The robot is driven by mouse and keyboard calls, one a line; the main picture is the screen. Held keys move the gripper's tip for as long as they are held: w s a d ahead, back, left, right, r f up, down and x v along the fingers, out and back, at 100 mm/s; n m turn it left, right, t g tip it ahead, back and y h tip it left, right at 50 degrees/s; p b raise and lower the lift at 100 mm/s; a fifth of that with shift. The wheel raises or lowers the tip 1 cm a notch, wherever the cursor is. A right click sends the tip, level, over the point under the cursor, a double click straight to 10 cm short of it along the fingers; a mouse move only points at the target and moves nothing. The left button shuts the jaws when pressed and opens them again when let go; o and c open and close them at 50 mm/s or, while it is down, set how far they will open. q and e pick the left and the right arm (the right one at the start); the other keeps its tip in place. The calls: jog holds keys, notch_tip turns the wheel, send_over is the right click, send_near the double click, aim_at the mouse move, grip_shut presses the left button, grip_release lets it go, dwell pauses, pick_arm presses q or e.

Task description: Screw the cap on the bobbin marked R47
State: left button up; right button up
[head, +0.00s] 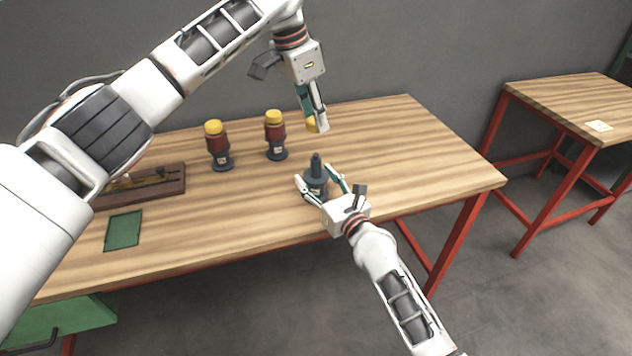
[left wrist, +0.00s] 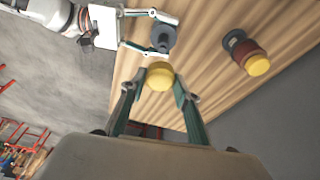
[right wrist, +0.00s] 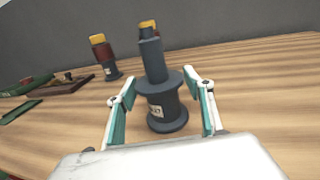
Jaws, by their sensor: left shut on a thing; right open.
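My left gripper (head: 314,124) is shut on a yellow cap (head: 311,126), held in the air above and behind a dark grey bobbin (head: 316,183). The cap also shows between the fingertips in the left wrist view (left wrist: 160,77). The bobbin stands upright on the table with a bare post on top and no coil.
Two bobbins with dark red coils and yellow caps, one left (head: 218,146) and one nearer (head: 275,136), stand behind. A brown wooden rack (head: 150,185) and a green mat (head: 123,230) lie at the left. The table's right part is clear. Another table (head: 570,100) stands right.

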jog(key=c, duration=1.3)
pick_arm(q)
send_over(317, 154)
jog(key=shift+s+a+f, duration=0.1)
jog(key=shift+a+f, duration=0.05)
jog(key=shift+f, duration=1.1)
jog(key=shift+s+a+f, duration=0.1)
jog(key=shift+a+f, duration=0.05)
jog(key=shift+f, duration=1.1)
jog(key=shift+f, duration=0.1)
jog(key=shift+f, duration=0.8)
jog(key=shift+f, duration=0.55)
pick_arm(e)
grip_shut()
pick_arm(q)
jog(key=m, duration=0.3)
jog(key=m+g, duration=0.1)
jog(key=shift+w+r+m, duration=0.15)
jog(key=shift+w+m, duration=0.2)
jog(key=shift+m, duration=0.05)
jog(key=shift+s+a+m+g, duration=0.15)
jog(key=shift+m+g, duration=0.25)
jog(key=shift+m, duration=0.6)
